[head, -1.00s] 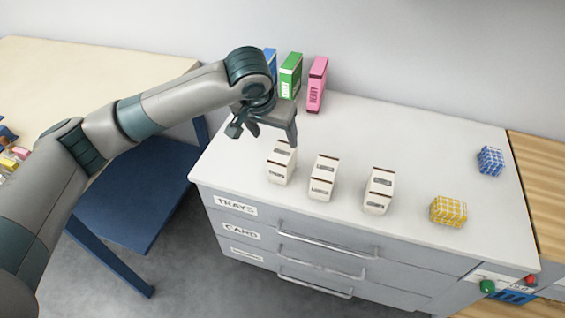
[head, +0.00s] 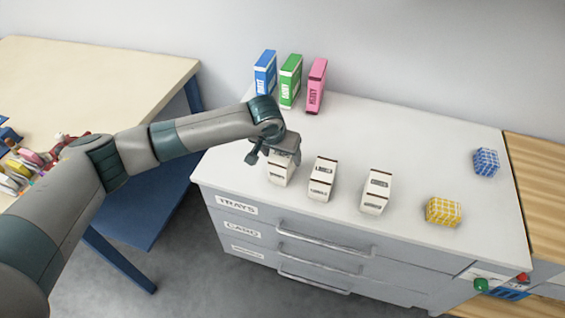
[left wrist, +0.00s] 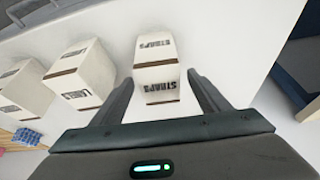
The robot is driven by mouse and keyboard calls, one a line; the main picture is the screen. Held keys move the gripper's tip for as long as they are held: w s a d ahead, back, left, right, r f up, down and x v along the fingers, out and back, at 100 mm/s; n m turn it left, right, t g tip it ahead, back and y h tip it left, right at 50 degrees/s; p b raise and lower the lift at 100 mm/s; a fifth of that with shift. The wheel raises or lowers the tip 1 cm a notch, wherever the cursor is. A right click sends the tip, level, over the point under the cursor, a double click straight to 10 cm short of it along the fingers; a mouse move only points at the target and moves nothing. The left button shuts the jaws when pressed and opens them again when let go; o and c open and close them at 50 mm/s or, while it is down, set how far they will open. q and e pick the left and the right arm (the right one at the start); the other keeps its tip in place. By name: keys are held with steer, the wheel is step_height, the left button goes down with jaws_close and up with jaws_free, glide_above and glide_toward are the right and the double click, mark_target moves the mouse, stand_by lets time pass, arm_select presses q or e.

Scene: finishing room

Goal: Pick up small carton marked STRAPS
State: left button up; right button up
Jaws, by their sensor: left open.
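The small carton marked STRAPS (left wrist: 156,68) is white with a brown edge band and stands upright on the cabinet top. In the head view the STRAPS carton (head: 278,174) is the leftmost of three white cartons, its upper part hidden by my gripper. My left gripper (head: 272,158) is directly above and around the top of this carton. In the left wrist view the open fingers of my left gripper (left wrist: 160,95) lie to either side of the carton's near end. Contact cannot be told. My right gripper is not in view.
Two similar white cartons, the middle one (head: 321,178) and the right one (head: 376,190), stand beside it. Blue, green (head: 290,82) and pink boxes stand at the back. A yellow block (head: 444,211) and a blue block (head: 486,162) lie at right. The cabinet top (head: 420,150) is clear between.

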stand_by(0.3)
arm_select(q)
steer(key=shift+w+d+f+p, duration=0.2)
steer(key=shift+w+f+p, duration=0.05)
steer(key=shift+f+p, duration=0.2)
steer(key=p+x, duration=0.1)
steer(key=x, duration=0.1)
steer(key=shift+w+d+f, duration=0.1)
steer(key=shift+w+f, duration=0.15)
steer(key=shift+f, duration=0.1)
steer(key=shift+w+f, duration=0.25)
steer(key=shift+f, duration=0.35)
steer(key=c, duration=1.3)
